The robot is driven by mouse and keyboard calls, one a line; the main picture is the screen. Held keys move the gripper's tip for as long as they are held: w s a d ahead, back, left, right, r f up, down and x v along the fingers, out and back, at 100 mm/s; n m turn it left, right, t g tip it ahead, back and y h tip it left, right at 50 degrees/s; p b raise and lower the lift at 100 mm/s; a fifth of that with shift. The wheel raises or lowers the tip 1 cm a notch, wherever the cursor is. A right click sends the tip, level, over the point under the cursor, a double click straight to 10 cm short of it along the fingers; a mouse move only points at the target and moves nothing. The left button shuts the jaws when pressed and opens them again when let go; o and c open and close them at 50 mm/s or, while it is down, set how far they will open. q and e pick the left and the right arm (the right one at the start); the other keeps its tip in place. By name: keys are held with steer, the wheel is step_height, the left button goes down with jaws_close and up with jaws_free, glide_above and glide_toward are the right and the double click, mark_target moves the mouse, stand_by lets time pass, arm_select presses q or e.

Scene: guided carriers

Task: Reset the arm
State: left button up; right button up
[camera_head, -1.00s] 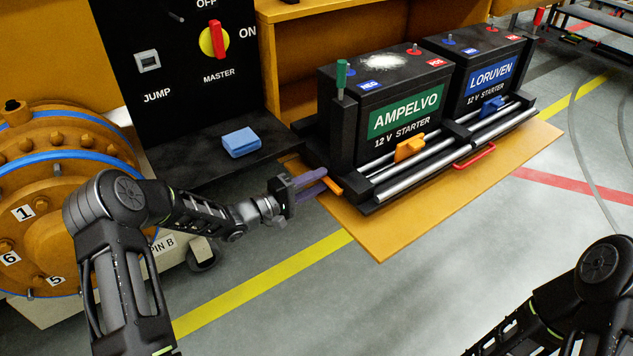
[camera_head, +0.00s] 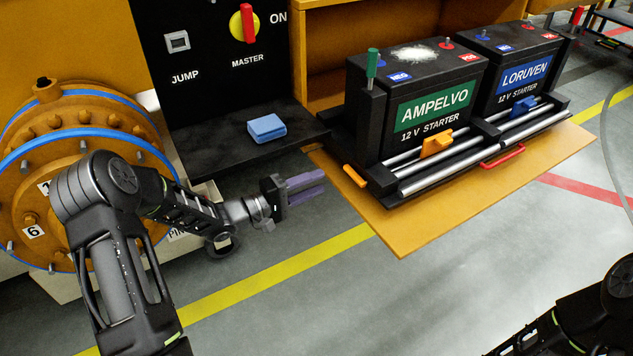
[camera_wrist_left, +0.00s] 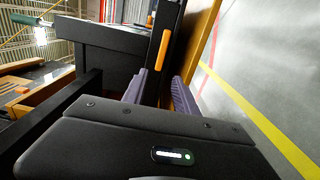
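My left arm (camera_head: 180,205) reaches in from the left, bent at the elbow. Its gripper (camera_head: 322,184) has two purple fingers apart with nothing between them, in front of the black battery carrier. An orange tab (camera_head: 354,175) on the carrier's left end is just beyond the fingertips, apart from them in the head view. The tab also shows in the left wrist view (camera_wrist_left: 164,50), ahead of the left gripper (camera_wrist_left: 158,85). Part of my right arm (camera_head: 585,325) shows at the lower right; its gripper is out of view.
The AMPELVO battery (camera_head: 432,108) and LORUVEN battery (camera_head: 522,78) stand in the carrier on a wooden shelf (camera_head: 430,230). A blue sponge-like block (camera_head: 266,127) lies on a black ledge below the MASTER switch (camera_head: 244,24). An orange flanged drum (camera_head: 70,190) stands left. The floor in front is clear.

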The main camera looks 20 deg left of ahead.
arm_select(q)
steer(key=a+f+m+y, duration=0.25)
steer(key=f+y, duration=0.25)
steer(key=f, duration=0.3)
steer(key=s+d+f+m+g+y, duration=0.1)
steer(key=s+d+f+g, duration=0.15)
steer(key=f, duration=0.25)
steer(key=s+d+f+m+g+y, duration=0.1)
steer(key=s+f, duration=0.3)
steer(key=f, duration=0.2)
steer(key=s+d+f+m+g, duration=0.1)
steer(key=s+d+f+g, duration=0.2)
steer(key=s, duration=0.6)
steer(key=s+d+f+m+g, duration=0.1)
steer(key=s+d+f+g, duration=0.2)
steer(key=s+d, duration=0.4)
steer(key=s+d+f+m+g, duration=0.2)
steer(key=s+d, duration=0.4)
steer(key=s, duration=0.5)
steer(key=shift+f+g, duration=0.55)
steer(key=shift+g, duration=0.3)
steer(key=shift+w, duration=0.1)
